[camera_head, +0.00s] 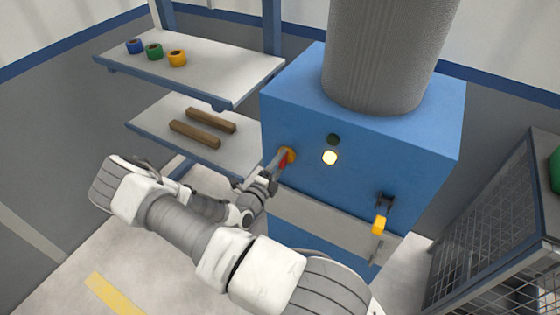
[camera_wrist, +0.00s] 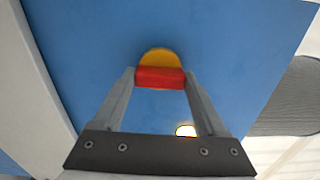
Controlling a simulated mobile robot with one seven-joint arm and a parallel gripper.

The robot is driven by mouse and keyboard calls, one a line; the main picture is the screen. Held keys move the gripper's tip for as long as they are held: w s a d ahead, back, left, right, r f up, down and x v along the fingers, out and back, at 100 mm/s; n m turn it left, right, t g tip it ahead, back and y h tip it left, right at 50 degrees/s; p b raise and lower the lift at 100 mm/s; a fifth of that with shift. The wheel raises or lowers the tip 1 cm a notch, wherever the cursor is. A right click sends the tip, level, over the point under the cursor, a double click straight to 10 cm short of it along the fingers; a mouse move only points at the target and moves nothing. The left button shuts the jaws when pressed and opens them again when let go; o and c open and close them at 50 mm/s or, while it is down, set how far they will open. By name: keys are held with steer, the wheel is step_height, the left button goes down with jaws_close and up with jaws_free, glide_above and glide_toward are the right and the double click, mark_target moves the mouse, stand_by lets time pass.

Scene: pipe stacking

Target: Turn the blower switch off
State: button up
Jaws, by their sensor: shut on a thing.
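The blue blower box (camera_head: 370,145) stands at the centre right in the head view. On its front is the blower switch, a round yellow base (camera_head: 290,154) with a red handle (camera_head: 282,163). In the wrist view the red handle (camera_wrist: 160,77) lies across between the fingertips, with the yellow base (camera_wrist: 158,56) behind it. My gripper (camera_wrist: 160,80) is shut on the red handle. In the head view my gripper (camera_head: 276,168) reaches the switch from the lower left and partly hides it. A round lamp (camera_head: 330,157) on the box glows pale yellow; a dark green one (camera_head: 333,139) above it looks unlit.
A grey ribbed duct (camera_head: 385,50) rises from the box. A yellow-handled lever (camera_head: 379,225) hangs at its lower right. Shelves at the left hold tape rolls (camera_head: 154,51) and two brown bars (camera_head: 195,134). A mesh cage (camera_head: 490,250) stands at the right.

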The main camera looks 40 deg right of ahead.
steer(key=shift+s+n, duration=0.1)
steer(key=shift+n, duration=0.3)
steer(key=o, duration=1.3)
steer(key=v, duration=1.7)
steer(key=shift+a, duration=0.25)
steer(key=shift+s, duration=0.1)
steer(key=s+a+r+n+y+p, duration=0.1)
steer(key=s+a+r+n+y, duration=0.2)
steer(key=r+n, duration=0.7)
steer(key=s+a+r+n+y+p, duration=0.2)
steer(key=s+r+n+y, duration=0.3)
steer(key=r, duration=1)
steer(key=s+a+r+n+g+y+p, duration=0.1)
steer(key=s+a+r+n+y, duration=0.3)
steer(key=r+n+y, duration=0.4)
step_height(320, 180, up, 6)
steer(key=a+n, duration=0.1)
steer(key=n, duration=0.7)
steer(key=shift+f+y, duration=0.2)
steer(key=shift+y, duration=0.1)
